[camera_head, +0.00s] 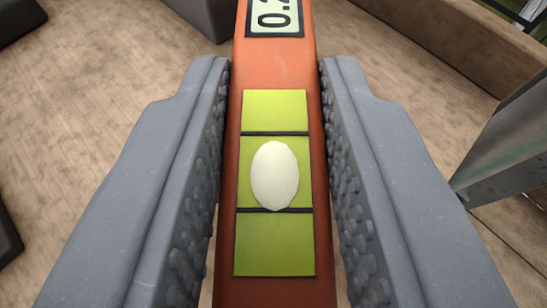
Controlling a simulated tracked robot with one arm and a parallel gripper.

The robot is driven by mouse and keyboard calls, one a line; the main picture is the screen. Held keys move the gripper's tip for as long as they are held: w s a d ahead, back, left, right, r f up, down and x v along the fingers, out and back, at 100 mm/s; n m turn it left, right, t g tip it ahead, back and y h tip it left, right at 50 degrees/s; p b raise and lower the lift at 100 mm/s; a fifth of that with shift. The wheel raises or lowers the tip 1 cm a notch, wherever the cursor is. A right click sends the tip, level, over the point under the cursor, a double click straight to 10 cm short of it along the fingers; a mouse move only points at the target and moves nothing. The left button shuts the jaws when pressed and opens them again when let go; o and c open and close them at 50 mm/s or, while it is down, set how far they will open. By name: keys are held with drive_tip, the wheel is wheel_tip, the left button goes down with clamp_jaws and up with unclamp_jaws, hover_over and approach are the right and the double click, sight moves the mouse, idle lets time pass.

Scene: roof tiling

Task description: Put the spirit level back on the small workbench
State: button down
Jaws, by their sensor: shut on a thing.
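The spirit level (272,75) is orange-red with a yellow-green vial window, a white oval bubble and a small display at its top end. It runs lengthwise up the middle of the view, and both its ends are cut off by the frame. My gripper (275,75) is shut on it, one grey studded finger along each side. The level appears held above a brown wooden surface. The small workbench cannot be made out for certain.
The wooden surface (100,110) shows bare patches at the left. A long wooden beam or ledge (440,45) crosses the upper right. A grey metal part (510,140) stands at the right edge. Dark objects sit at the left edge and top left.

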drive_tip(key=shift+f, duration=0.35)
drive_tip(key=c, duration=1.2)
unclamp_jaws()
drive_tip(key=shift+s+r, duration=0.15)
drive_tip(key=shift+s, duration=0.15)
drive_tip(key=p+v, duration=0.1)
drive_tip(key=v, duration=1)
drive_tip(key=shift+s, duration=0.2)
